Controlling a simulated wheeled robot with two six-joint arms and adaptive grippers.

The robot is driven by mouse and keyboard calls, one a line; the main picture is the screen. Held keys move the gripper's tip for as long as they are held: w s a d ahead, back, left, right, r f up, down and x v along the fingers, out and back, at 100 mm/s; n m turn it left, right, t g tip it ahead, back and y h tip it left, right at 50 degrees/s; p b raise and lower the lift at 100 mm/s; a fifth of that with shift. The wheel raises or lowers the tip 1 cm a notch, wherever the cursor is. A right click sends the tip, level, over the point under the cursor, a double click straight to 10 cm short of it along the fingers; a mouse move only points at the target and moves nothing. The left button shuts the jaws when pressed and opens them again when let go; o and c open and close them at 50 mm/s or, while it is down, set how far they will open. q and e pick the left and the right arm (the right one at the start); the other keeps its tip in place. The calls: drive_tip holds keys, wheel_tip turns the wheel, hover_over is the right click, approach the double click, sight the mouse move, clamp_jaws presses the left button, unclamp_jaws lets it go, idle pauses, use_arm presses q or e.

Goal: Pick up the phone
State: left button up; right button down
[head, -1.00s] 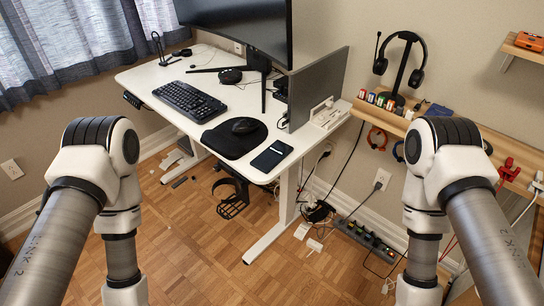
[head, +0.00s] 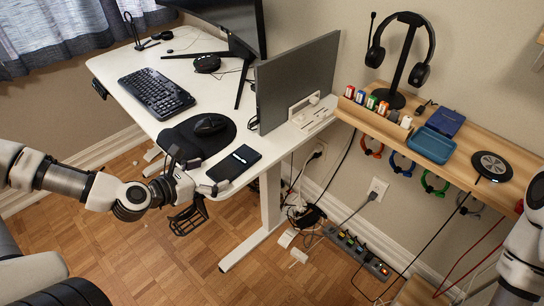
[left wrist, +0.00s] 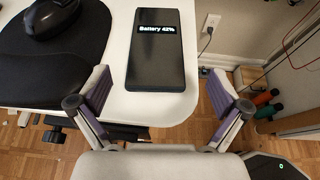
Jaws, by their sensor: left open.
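The phone (head: 233,163) is a dark slab lying flat near the front right corner of the white desk (head: 222,198). Its screen reads "Battery 42%" in the left wrist view (left wrist: 157,60). My left gripper (head: 196,176) is at the desk's front edge, just short of the phone. In the left wrist view my left gripper (left wrist: 165,95) is open, with its fingers apart on either side of the phone's near end and nothing between them held. The right arm shows at the right edge of the head view, but its gripper is not visible.
A mouse (head: 210,125) sits on a black mouse pad (head: 182,137) left of the phone. A grey monitor (head: 298,80) stands behind it. A keyboard (head: 156,93) lies farther left. A wooden shelf (head: 460,130) is at the right, with a power strip (head: 357,251) below.

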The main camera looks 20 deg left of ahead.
sight(233, 163)
use_arm(q)
drive_tip(key=shift+w+d+f+b, duration=0.1)
drive_tip(key=shift+w+f+b, duration=0.3)
drive_tip(key=shift+b, duration=0.6)
drive_tip(key=shift+w+d+b, duration=0.1)
drive_tip(key=shift+w+b, duration=0.1)
drive_tip(key=shift+b, duration=0.15)
drive_tip(key=shift+w+d+f+b, duration=0.15)
drive_tip(key=shift+w+f+b, duration=0.15)
drive_tip(key=shift+w, duration=0.35)
drive_tip(key=b+x, duration=0.1)
drive_tip(key=x, duration=0.1)
drive_tip(key=b+x, duration=0.1)
drive_tip(key=x, duration=0.1)
drive_tip(key=shift+w+r, duration=0.15)
drive_tip(key=shift+w, duration=0.15)
drive_tip(key=shift+s+r, duration=0.1)
drive_tip(key=c, duration=1.3)
